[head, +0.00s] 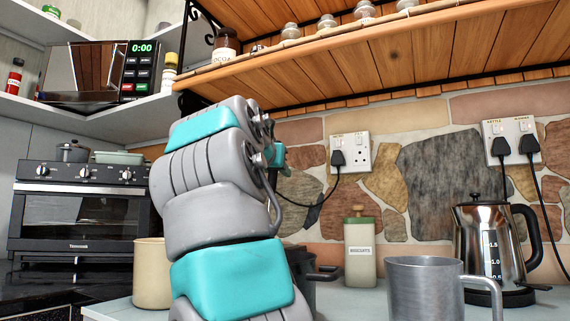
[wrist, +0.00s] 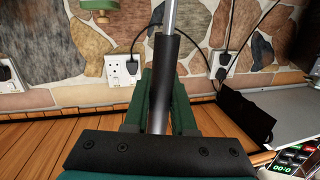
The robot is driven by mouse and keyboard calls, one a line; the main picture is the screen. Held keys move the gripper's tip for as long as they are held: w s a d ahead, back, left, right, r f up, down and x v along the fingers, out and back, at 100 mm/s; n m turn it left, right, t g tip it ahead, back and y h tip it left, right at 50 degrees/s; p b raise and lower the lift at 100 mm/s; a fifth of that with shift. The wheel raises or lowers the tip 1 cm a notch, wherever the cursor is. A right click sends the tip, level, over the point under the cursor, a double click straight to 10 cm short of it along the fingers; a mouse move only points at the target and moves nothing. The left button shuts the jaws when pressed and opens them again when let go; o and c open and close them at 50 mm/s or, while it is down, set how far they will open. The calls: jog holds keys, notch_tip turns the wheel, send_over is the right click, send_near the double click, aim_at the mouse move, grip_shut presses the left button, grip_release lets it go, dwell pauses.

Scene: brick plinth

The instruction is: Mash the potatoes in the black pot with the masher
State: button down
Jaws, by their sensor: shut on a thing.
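In the wrist view, which is upside down, my gripper (wrist: 161,76) is shut on the masher's black handle (wrist: 161,95). A metal shaft (wrist: 171,14) runs on from the handle and leaves the top of the picture, so the mashing head is out of sight. A dark pot (head: 308,277) with a side handle stands on the counter behind my arm, mostly hidden. The potatoes are not visible, and I cannot tell where the masher head is relative to the pot.
A beige canister (head: 152,275) stands left of my arm. A biscuit tin (head: 360,252), a metal mug (head: 424,290) and a kettle (head: 484,245) stand to the right. A wooden shelf (head: 400,62) with jars overhangs the arm. An oven (head: 80,215) and a microwave (head: 90,72) are at left.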

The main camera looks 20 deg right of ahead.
jog(key=f+b, duration=0.5)
jog(key=shift+w+a, duration=0.1)
jog(key=shift+w, duration=0.25)
jog(key=shift+r, duration=0.1)
dwell(0.4)
notch_tip(320, 180, up, 5)
jog(key=p, duration=0.5)
